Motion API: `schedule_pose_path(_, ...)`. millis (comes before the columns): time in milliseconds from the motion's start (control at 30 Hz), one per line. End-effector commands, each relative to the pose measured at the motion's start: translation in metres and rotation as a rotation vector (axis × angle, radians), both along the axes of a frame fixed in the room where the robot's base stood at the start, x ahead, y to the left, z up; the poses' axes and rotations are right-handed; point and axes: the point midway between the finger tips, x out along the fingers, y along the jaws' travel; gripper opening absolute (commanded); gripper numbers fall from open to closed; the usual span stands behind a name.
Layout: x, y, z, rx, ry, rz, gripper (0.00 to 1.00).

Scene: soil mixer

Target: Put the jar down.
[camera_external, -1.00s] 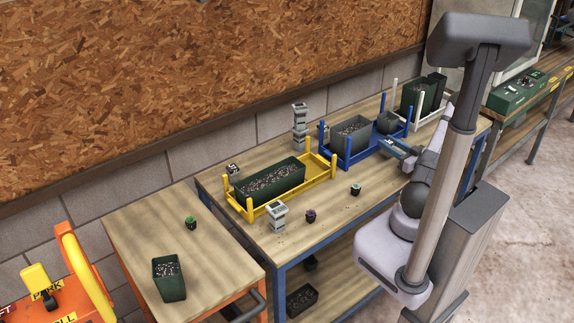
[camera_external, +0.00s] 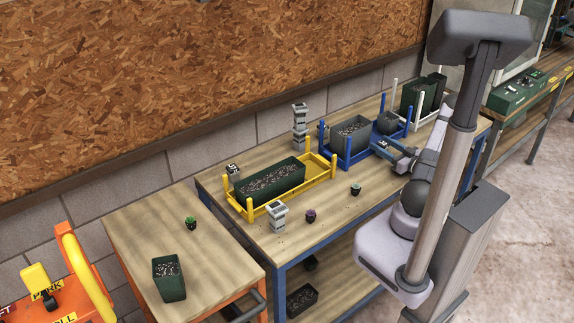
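No thing in view can be surely told as the jar. A small dark grey rounded pot (camera_external: 387,123) sits at the right end of the blue rack (camera_external: 348,164), behind my gripper, and may be it. My gripper (camera_external: 380,146) is low at the front right of the blue rack, its fingers pointing left toward the rack. It is small and partly merged with the rack in this view. I cannot tell whether its fingers are open or hold anything.
A grey planter (camera_external: 350,135) stands in the blue rack. A yellow rack (camera_external: 323,178) holds a long green planter (camera_external: 270,182). Small potted plants (camera_external: 311,216) (camera_external: 356,189) and a grey stack (camera_external: 277,217) stand near the table's front. The front right tabletop is fairly clear.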

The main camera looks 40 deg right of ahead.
Motion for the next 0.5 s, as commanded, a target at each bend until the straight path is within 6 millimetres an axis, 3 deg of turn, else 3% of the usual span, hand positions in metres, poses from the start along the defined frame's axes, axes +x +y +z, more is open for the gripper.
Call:
schedule_pose_path(267, -0.001, 0.0, 0.001, 0.0, 0.0, -0.002, 0.5)
schedule_pose_path(500, -0.027, -0.001, -0.002, -0.001, 0.0, -0.006, 0.5)
